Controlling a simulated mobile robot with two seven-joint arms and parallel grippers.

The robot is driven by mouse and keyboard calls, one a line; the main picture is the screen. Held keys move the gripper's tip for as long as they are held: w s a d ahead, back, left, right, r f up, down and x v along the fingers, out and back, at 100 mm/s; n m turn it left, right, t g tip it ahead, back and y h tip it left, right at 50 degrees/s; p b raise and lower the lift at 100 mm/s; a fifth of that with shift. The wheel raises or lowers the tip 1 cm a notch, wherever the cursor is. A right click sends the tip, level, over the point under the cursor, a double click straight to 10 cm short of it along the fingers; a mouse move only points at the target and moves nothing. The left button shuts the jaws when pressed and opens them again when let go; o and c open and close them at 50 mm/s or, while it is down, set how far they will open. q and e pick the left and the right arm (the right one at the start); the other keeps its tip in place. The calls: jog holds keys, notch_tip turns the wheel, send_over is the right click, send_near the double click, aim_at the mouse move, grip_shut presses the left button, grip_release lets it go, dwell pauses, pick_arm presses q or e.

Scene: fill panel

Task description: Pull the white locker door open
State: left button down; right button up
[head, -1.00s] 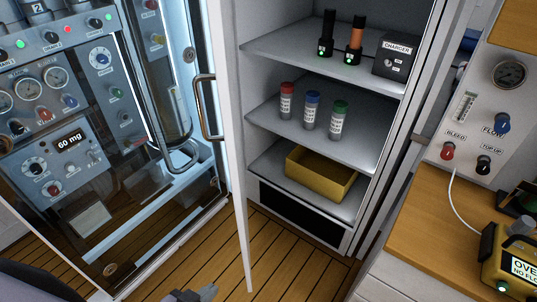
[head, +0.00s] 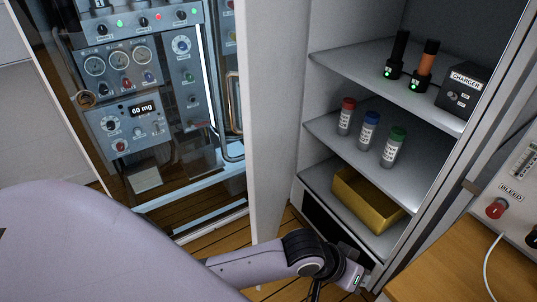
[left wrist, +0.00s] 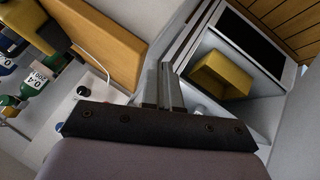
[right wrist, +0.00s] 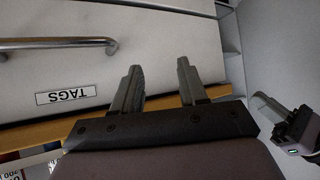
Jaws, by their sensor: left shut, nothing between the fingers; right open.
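The white locker door (head: 266,130) stands swung open at the left of the locker (head: 325,22), showing as a tall narrow panel in the head view. The shelves inside are exposed. My left arm crosses the bottom of the head view, and its gripper (head: 353,276) is low in front of the locker, right of the door. Its fingers (left wrist: 163,86) are shut and empty in the left wrist view. My right gripper (right wrist: 158,85) is open and empty, facing a white drawer front labelled TAGS (right wrist: 90,70). My left gripper (right wrist: 275,112) also shows at the right there.
The shelves hold red-, blue- and green-capped tubes (head: 368,130), a yellow bin (head: 365,203), two torches and a charger box (head: 463,90). A glass-fronted equipment cabinet (head: 140,110) stands left of the door. A wooden counter (head: 440,265) is at the right.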

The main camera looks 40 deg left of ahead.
pick_arm(q)
jog(key=w+a+r+n+g+y, duration=0.2)
jog(key=w+a+r+n+y, duration=0.2)
jog(key=a+r+y, duration=0.45)
jog(key=w+a+r+n+g+y, duration=0.1)
jog(key=w+a+r+n+y, duration=0.3)
jog(key=a+r, duration=0.65)
send_near(263, 162)
notch_tip(263, 162, down, 4)
jog(key=w, duration=0.2)
jog(key=shift+s+a+r+m+y, duration=0.1)
jog(key=shift+s+a+m+y, duration=0.15)
jog(key=shift+a, duration=0.2)
jog(key=shift+s+a+m+y, duration=0.2)
jog(key=shift+a+m, duration=0.05)
jog(key=shift+a, duration=0.2)
pick_arm(e)
jog(key=shift+w+d+r, duration=0.1)
jog(key=shift+d+r, duration=0.1)
jog(key=shift+d, duration=0.15)
